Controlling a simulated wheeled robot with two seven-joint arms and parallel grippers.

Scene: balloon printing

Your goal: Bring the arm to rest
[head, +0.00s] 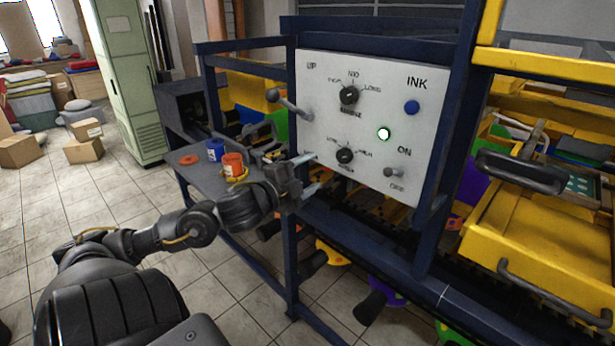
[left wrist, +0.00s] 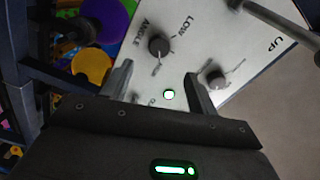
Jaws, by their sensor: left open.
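My left gripper (head: 311,173) is in front of the lower left edge of the white control panel (head: 330,204). It is open and empty, with its two fingers apart. In the left wrist view the open fingers (left wrist: 160,90) point at the panel, with a dark knob (left wrist: 159,46) and a lit green-white light (left wrist: 169,94) beyond them. Whether a fingertip touches the panel I cannot tell. My left arm reaches in from the lower left of the head view. My right gripper is not in view.
The panel carries a lever (head: 288,101), two dark knobs, a blue button (head: 411,107) and a small toggle switch (head: 388,171). Ink cups (head: 233,164) stand on a grey shelf left of it. A yellow machine frame (head: 530,230) fills the right. Open tiled floor lies at left.

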